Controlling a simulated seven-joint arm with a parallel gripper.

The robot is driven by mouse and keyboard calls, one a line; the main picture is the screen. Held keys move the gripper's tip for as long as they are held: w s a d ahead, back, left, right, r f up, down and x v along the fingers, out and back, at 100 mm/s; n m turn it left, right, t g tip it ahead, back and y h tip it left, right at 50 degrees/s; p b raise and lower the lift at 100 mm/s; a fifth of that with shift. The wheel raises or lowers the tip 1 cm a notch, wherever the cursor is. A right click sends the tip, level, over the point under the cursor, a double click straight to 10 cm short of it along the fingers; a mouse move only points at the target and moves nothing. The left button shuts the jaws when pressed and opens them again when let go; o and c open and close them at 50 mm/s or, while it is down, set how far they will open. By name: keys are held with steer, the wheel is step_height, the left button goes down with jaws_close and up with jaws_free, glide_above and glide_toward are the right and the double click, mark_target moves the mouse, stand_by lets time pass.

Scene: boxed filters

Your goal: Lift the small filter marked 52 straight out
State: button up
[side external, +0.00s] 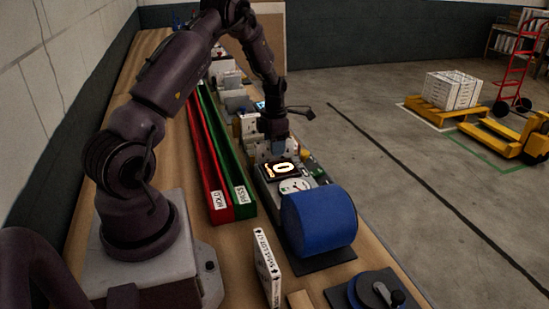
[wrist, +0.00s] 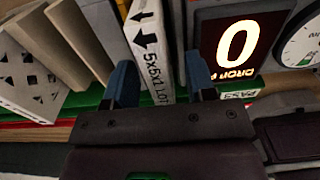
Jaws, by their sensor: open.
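A slim white box (wrist: 152,45) with black arrows and the print "5x5x1 LOT" stands between my fingers in the wrist view. No number 52 is readable on it, so I cannot tell whether it is the filter marked 52. My gripper (wrist: 161,80) is open, its two blue fingers on either side of this box, with a gap showing at the right. Contact on the left is unclear. In the side view my gripper (side external: 278,149) points down just behind the lit display; the box between its fingers is hidden there.
A display (side external: 283,170) reads 0, with a dial gauge (side external: 295,186) and blue drum (side external: 320,222) in front. Green (side external: 240,190) and red (side external: 212,180) troughs run at left. Tan (wrist: 77,35) and patterned white boxes (wrist: 25,85) stand left in the wrist view.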

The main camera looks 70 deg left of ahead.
steer(key=shift+f, duration=0.75)
jaws_close()
steer(key=shift+r, duration=0.15)
